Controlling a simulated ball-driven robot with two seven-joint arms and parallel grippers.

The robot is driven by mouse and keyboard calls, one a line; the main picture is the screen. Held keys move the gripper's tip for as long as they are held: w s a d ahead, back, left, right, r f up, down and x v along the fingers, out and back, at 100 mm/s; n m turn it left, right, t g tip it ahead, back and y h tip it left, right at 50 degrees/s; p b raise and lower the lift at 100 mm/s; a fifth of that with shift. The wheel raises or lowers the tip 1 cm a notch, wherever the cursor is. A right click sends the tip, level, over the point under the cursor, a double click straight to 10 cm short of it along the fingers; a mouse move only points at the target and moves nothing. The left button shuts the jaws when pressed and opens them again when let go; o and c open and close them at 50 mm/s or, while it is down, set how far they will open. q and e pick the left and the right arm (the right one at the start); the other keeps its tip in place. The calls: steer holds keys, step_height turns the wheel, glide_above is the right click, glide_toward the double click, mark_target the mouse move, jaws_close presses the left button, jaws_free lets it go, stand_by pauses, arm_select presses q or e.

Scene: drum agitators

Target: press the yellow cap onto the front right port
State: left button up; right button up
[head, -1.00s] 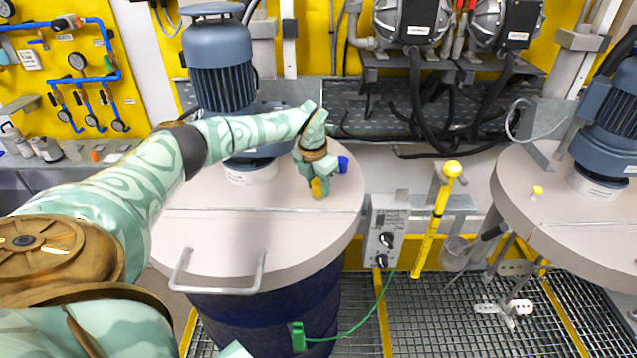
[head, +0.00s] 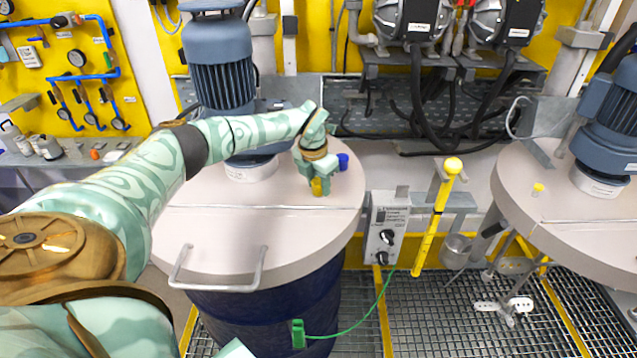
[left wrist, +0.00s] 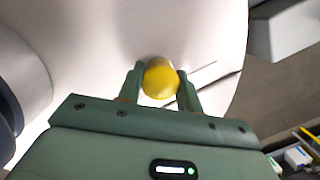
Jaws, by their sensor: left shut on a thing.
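My left gripper (head: 316,184) is low over the right part of the near drum lid (head: 210,230). Its fingers are shut on the yellow cap (head: 318,187), which shows just below the fingertips. In the left wrist view the yellow cap (left wrist: 161,79) sits between the two fingers, with the pale lid close behind it. The port under the cap is hidden, and I cannot tell whether the cap touches it. A blue cap (head: 343,161) stands on the lid just right of the gripper. My right gripper is not in view.
A blue motor (head: 219,62) rises from the lid behind my forearm. A lid handle (head: 218,270) stands at the front. A control box (head: 386,228) and a yellow post (head: 436,217) are right of the drum. Another lid (head: 580,215) carries a small yellow cap (head: 538,188).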

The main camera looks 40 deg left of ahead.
arm_select(q)
steer(key=shift+s+d+f, duration=0.1)
steer(key=shift+s+f, duration=0.05)
steer(key=shift+f, duration=0.1)
steer(key=o, duration=1)
steer(key=shift+o, duration=0.2)
steer(key=shift+r, duration=0.2)
step_height(320, 180, up, 4)
steer(key=p, duration=0.4)
steer(key=shift+f, duration=0.1)
